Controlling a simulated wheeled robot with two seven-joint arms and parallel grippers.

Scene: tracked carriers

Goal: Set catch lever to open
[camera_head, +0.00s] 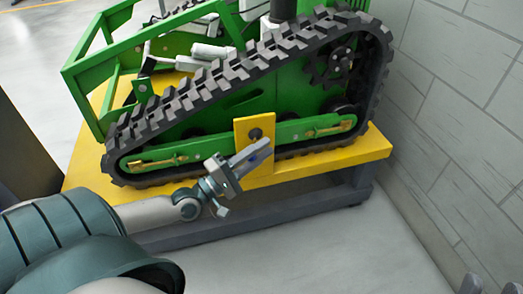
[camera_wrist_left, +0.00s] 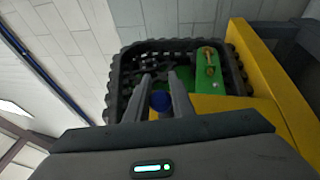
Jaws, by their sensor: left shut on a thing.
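The green tracked carrier (camera_head: 240,95) stands on a yellow-topped stand (camera_head: 365,145). A yellow upright plate (camera_head: 243,128) with a dark round part (camera_head: 255,133) stands in front of its near track. My left gripper (camera_head: 264,149) is in front of this plate, its fingers pointing up and right. The fingers are shut on a small blue knob (camera_head: 254,157). In the left wrist view the blue knob (camera_wrist_left: 160,101) sits between the two fingers (camera_wrist_left: 160,85). The rest of the catch lever is hidden by the fingers, so its position is unclear.
The black track (camera_head: 215,88) runs close behind the gripper. Brass fittings (camera_head: 335,127) sit on the green side beam. A grey block wall (camera_head: 455,110) closes off the right side. The floor (camera_head: 300,245) in front of the stand is clear.

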